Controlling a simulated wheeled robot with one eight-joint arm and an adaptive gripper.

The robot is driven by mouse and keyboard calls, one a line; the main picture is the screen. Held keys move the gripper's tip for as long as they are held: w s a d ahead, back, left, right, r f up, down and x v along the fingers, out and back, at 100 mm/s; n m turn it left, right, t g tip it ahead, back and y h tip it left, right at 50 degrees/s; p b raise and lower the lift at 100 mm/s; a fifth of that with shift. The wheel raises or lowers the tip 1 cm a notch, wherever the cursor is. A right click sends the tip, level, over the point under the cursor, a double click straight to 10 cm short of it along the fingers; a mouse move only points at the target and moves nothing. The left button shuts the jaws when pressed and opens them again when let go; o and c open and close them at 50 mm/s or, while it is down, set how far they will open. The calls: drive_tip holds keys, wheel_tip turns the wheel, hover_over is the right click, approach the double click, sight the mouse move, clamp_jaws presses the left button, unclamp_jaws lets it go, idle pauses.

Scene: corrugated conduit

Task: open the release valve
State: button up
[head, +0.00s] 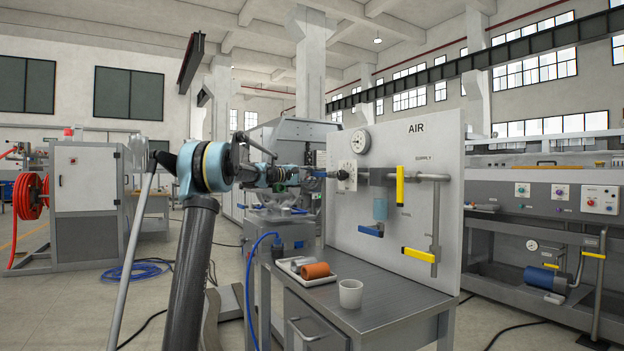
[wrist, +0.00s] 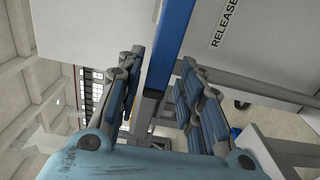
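My gripper (head: 300,174) reaches to the left edge of the white AIR panel (head: 452,205) in the head view. In the wrist view my gripper (wrist: 163,100) has its two blue-padded fingers apart, so it is open. A blue bar (wrist: 174,42) runs down into the gap between the fingers; I see no clear contact with either finger. A label reading RELEASE (wrist: 224,22) is on the white surface right of the bar. In the head view a blue handle (head: 371,231) is low on the panel; I cannot tell whether it is the same bar.
The panel also carries a gauge (head: 361,140), an upper yellow handle (head: 400,187) and a lower yellow handle (head: 419,254). On the metal bench (head: 400,300) below stand a white cup (head: 350,294) and a tray with an orange cylinder (head: 315,270). A blue hose (head: 249,285) hangs to the left.

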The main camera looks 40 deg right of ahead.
drive_tip(key=shift+s, duration=0.25)
drive_tip(key=v, duration=1.2)
drive_tip(key=shift+w, duration=0.2)
